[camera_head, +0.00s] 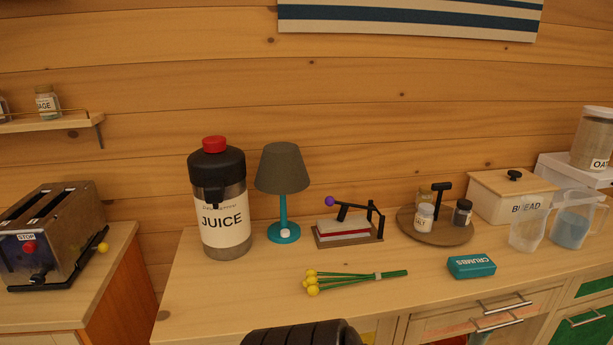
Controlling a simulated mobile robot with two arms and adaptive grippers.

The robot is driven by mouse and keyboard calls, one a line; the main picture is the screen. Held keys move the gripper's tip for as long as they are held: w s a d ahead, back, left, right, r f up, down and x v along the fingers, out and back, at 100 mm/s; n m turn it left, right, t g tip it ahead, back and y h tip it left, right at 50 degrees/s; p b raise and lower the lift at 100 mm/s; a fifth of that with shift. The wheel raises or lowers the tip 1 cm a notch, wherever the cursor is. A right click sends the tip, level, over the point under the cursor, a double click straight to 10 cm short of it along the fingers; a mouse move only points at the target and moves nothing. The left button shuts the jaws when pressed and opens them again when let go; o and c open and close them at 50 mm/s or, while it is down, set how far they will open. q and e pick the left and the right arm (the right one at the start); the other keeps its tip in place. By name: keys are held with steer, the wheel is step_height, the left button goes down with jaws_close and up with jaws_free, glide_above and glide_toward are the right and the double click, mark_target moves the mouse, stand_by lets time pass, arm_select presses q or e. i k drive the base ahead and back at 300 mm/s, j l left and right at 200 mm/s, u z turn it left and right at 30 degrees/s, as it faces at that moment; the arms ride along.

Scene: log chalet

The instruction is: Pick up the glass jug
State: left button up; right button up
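A clear jug (574,222) with bluish contents or tint stands upright near the right end of the wooden counter. Its handle seems to be on its right side. A second clear, frosted-looking vessel (527,232) stands just to its left, in front of the bread box. I cannot tell for sure from this view which of the two is glass. Neither of my grippers shows in the head view, and nothing is seen touching the jug.
The bread box (503,203) and a white stand (560,172) with an oats jar (592,140) are close behind. The front counter strip is mostly clear.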

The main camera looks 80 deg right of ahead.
mark_target(572, 223)
steer(key=z, duration=4.3)
steer(key=u, duration=0.25)
steer(key=i+l+u, duration=0.15)
steer(key=u, duration=0.2)
steer(key=i+l+u, duration=0.15)
steer(key=l+u, duration=0.6)
steer(key=i+l, duration=0.05)
